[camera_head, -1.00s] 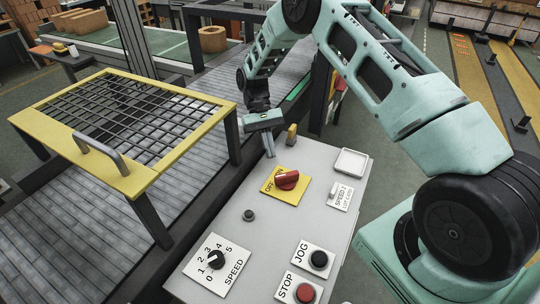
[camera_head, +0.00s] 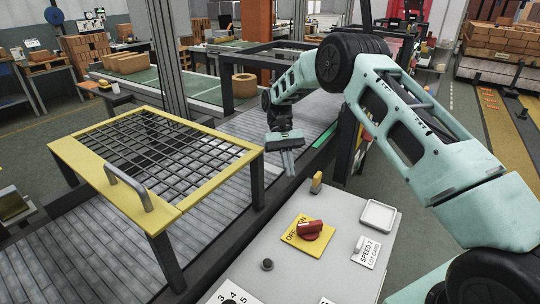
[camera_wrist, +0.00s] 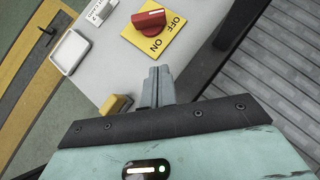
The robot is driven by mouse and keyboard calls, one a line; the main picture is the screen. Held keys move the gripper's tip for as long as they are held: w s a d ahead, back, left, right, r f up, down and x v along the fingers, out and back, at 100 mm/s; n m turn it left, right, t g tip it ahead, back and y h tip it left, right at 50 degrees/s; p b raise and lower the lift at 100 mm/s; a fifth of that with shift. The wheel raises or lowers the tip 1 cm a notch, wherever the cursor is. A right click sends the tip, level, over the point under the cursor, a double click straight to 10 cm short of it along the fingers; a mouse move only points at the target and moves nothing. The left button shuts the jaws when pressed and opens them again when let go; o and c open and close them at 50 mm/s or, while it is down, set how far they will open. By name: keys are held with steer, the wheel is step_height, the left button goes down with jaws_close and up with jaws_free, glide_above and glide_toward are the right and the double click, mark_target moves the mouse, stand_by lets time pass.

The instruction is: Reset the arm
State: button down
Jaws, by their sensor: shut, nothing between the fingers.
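My gripper (camera_head: 289,172) hangs at the end of my mint-green arm, beyond the far edge of the control panel (camera_head: 340,215). Its fingers are together and empty, pointing down, and they also show in the wrist view (camera_wrist: 158,82). The red rotary switch (camera_head: 310,229) sits on a yellow OFF/ON plate (camera_head: 291,238) on the panel, apart from my fingers. In the wrist view the red switch (camera_wrist: 149,19) lies beyond the fingertips, its bar crossing the yellow plate (camera_wrist: 163,48).
A yellow-framed mesh guard (camera_head: 150,160) with a handle stands over the roller conveyor on the left.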

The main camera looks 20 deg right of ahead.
steer(key=s+d+r+n+t, duration=0.1)
steer(key=s+r+t, duration=0.25)
steer(key=s, duration=0.35)
steer(key=s+r+t+h, duration=0.1)
steer(key=s+r+t, duration=0.25)
steer(key=s, duration=0.25)
steer(key=s+d+r+n+t, duration=0.1)
steer(key=s+r+t, duration=0.25)
steer(key=s, duration=0.35)
steer(key=s+a+n+g, duration=0.1)
steer(key=s+a+n, duration=0.2)
steer(key=s+a, duration=0.4)
steer(key=s+a+r+n, duration=0.1)
steer(key=s+a+n, duration=0.3)
steer(key=a, duration=0.7)
steer(key=s, duration=0.2)
steer(key=shift+s+r+g, duration=0.2)
steer(key=shift+s+g, duration=0.15)
steer(key=shift+a+n, duration=0.2)
steer(key=shift+n, duration=0.1)
